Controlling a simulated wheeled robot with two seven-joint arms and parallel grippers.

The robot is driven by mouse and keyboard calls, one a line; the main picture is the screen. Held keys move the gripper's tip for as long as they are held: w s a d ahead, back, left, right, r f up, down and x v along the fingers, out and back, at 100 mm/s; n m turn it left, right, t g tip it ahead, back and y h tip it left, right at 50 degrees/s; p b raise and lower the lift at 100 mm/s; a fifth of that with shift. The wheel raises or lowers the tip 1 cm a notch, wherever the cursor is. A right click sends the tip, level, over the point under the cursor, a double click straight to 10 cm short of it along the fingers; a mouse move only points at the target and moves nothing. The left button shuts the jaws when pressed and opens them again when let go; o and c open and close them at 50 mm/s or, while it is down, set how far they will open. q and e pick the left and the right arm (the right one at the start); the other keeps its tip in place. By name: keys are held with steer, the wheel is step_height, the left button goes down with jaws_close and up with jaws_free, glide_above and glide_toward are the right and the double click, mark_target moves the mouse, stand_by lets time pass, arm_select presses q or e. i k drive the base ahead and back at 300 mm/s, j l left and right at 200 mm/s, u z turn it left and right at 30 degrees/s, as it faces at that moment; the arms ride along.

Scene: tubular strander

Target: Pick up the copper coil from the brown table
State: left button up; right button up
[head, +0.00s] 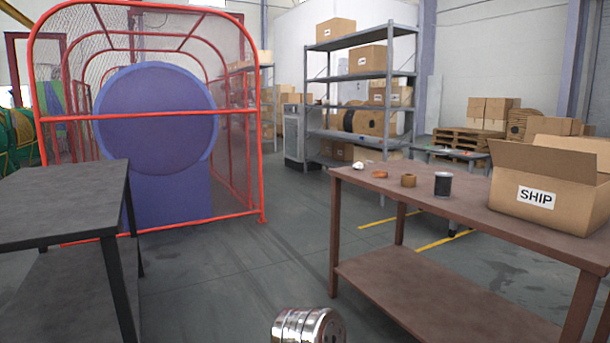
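The brown table (465,214) stands at the right, with a lower shelf. A small copper-brown ring-shaped coil (408,180) sits on its top, left of a dark spool with light ends (442,184); it looks like the copper coil, but it is too small to be certain. A whitish item (360,167) and a small reddish item (380,174) lie further left near the table's far-left end. Neither of my grippers shows in the head view.
An open cardboard box marked SHIP (535,198) fills the table's right part. A dark table (60,198) stands at the left. A red-framed cage (150,117) with a blue round machine stands behind it. Grey shelving (360,75) is at the back. Floor between the tables is clear.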

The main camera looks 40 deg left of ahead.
mark_target(380, 174)
steer(key=u, duration=0.85)
steer(key=z, duration=0.3)
steer(key=i+j+z, duration=0.65)
steer(key=j+z, duration=0.25)
